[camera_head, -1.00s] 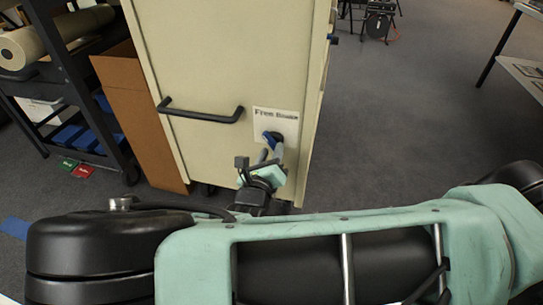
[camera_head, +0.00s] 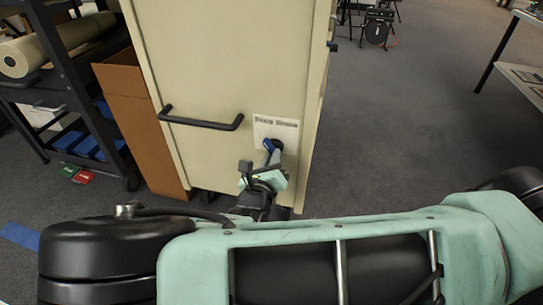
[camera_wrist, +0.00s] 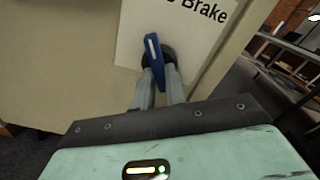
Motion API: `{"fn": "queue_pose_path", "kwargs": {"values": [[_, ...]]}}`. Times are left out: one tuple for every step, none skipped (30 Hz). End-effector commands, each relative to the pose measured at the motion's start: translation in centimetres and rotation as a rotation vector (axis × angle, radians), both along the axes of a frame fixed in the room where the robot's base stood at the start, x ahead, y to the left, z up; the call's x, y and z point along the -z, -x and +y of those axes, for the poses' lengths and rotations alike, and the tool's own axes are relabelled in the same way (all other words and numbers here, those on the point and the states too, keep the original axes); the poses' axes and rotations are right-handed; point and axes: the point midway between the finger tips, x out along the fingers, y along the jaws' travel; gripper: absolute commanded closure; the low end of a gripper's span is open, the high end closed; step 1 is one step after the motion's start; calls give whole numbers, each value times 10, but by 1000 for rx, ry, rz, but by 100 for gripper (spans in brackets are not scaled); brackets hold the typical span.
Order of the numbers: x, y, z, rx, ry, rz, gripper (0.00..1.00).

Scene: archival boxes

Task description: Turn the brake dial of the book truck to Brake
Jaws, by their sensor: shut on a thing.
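The book truck (camera_head: 230,70) is a tall cream cabinet with a black bar handle (camera_head: 202,123) on its end panel. A white label (camera_head: 276,126) on that panel reads "Free" and "Brake". Below the words is the brake dial, a black round base with a blue lever (camera_head: 268,144). In the wrist view the blue lever (camera_wrist: 154,58) carries a white line and tilts slightly, its top leaning left. "Brake" is to the upper right of it there. My gripper (camera_wrist: 158,76) is shut on the lever, one grey finger on each side. The fingers hide part of the dial base.
Red and green items (camera_head: 76,174) lie on the floor. Open grey carpet lies to the right, with a table (camera_head: 528,75) beyond.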

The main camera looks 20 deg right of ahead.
Motion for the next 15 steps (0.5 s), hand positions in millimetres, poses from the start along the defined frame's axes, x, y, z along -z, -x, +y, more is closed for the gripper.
{"fn": "queue_pose_path", "kwargs": {"values": [[-3, 0, 0, 0, -15, -9, 100], [-4, 0, 0, 0, -30, -19, 100], [-4, 0, 0, 0, -49, -33, 100], [-4, 0, -1, 0, -64, -44, 100], [-5, 0, -1, 0, -82, -57, 100], [-5, 0, -1, 1, -108, -76, 100], [-6, 0, -1, 1, -128, -91, 100], [-6, 0, -1, 2, -149, -105, 100], [-6, 0, -1, 1, -179, -126, 100], [-6, 0, -1, 1, -201, -142, 100], [-6, 0, -1, 1, -223, -159, 100], [-6, 0, 0, 1, -256, -182, 100], [-6, 0, 0, 1, -278, -199, 100], [-6, 0, 0, 1, -301, -215, 100], [-5, 0, 0, 1, -332, -238, 100]]}}
